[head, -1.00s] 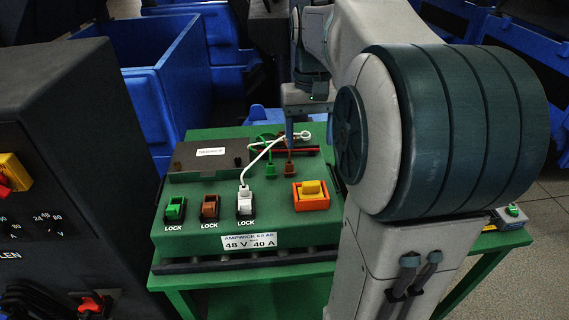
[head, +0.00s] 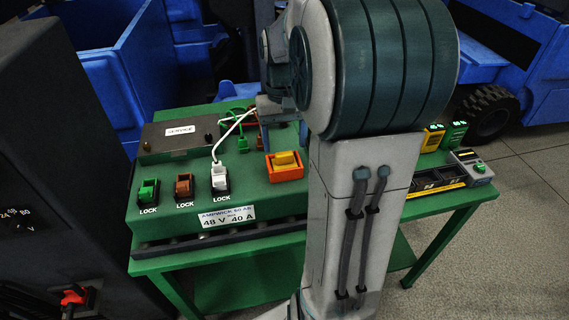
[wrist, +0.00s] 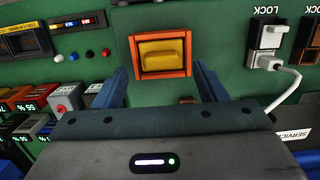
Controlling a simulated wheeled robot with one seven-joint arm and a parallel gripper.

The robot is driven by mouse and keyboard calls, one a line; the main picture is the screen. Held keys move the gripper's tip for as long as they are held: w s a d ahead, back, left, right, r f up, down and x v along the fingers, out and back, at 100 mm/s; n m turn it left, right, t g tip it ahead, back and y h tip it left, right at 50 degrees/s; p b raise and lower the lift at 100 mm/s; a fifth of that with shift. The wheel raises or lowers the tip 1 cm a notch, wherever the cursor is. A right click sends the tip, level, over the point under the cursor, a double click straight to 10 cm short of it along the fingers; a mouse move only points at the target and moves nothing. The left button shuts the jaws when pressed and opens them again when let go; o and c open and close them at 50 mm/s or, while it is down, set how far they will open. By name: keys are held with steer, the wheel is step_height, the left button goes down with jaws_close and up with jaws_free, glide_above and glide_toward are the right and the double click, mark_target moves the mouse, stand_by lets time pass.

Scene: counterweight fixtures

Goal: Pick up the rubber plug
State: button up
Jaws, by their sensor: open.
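A yellow block in a square orange frame (head: 285,163) sits on the sloped green panel; it looks like the rubber plug, though nothing labels it. In the wrist view the yellow block (wrist: 162,53) lies just beyond and between my fingertips. My gripper (wrist: 160,76) is open, one blue finger on each side, with nothing between them. The fingers look apart from the orange frame.
A white plug (head: 220,180) with a looping cable sits in a LOCK socket beside brown (head: 184,187) and green (head: 148,192) ones. A dark service cover (head: 170,145) lies behind. A dark cabinet (head: 50,150) stands left. Meters and trays (head: 435,182) occupy the table's right end.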

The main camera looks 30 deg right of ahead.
steer(key=shift+s+a+f, duration=0.15)
steer(key=shift+f, duration=1.3)
steer(key=c, duration=0.8)
steer(key=shift+c, duration=0.2)
steer(key=shift+r, duration=0.15)
steer(key=shift+r, duration=0.6)
step_height(320, 180, up, 3)
steer(key=shift+f, duration=0.1)
steer(key=s+a+r, duration=0.1)
steer(key=s+r, duration=0.2)
steer(key=s, duration=0.2)
steer(key=s+a+r+b, duration=0.1)
steer(key=s+a+r, duration=0.1)
steer(key=s, duration=0.4)
steer(key=shift+s+r, duration=0.15)
steer(key=shift+r, duration=0.75)
